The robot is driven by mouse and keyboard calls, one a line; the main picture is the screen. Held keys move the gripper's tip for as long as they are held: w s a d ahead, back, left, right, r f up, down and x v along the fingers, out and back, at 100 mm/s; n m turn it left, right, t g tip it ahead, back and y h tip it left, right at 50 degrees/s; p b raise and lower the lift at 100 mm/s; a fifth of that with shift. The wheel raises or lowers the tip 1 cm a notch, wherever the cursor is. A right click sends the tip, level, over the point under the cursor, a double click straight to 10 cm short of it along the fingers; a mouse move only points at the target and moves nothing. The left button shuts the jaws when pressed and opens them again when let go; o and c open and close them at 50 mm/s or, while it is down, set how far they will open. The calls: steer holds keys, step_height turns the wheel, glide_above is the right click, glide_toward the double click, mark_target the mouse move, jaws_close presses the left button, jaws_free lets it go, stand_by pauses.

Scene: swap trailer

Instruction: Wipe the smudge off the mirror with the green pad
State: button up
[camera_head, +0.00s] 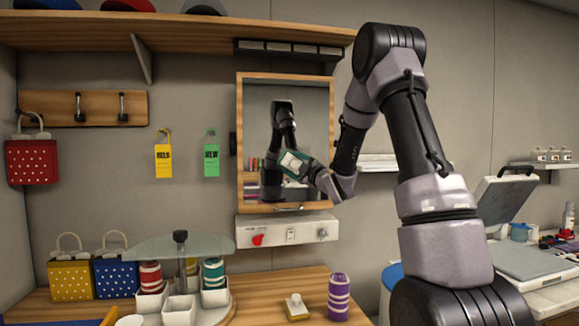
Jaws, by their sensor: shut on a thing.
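The mirror (313,102) hangs on the wall in a wooden frame, left of my arm. My gripper (304,170) is in front of the lower middle of the mirror, small and partly lost against the reflection. It is shut on the green pad (283,169), which has a pale block on its near side. The pad is at or very near the glass; I cannot tell whether it touches. A dark reflection of my arm fills part of the glass. I cannot make out the smudge; it may be hidden behind the pad or lost in the reflection.
A white switch box (287,229) with a red knob sits just below the mirror. A wooden shelf (190,32) runs above.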

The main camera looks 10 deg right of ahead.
mark_target(305, 161)
steer(key=shift+d, duration=3.25)
steer(key=shift+w, duration=0.1)
steer(key=shift+a, duration=0.1)
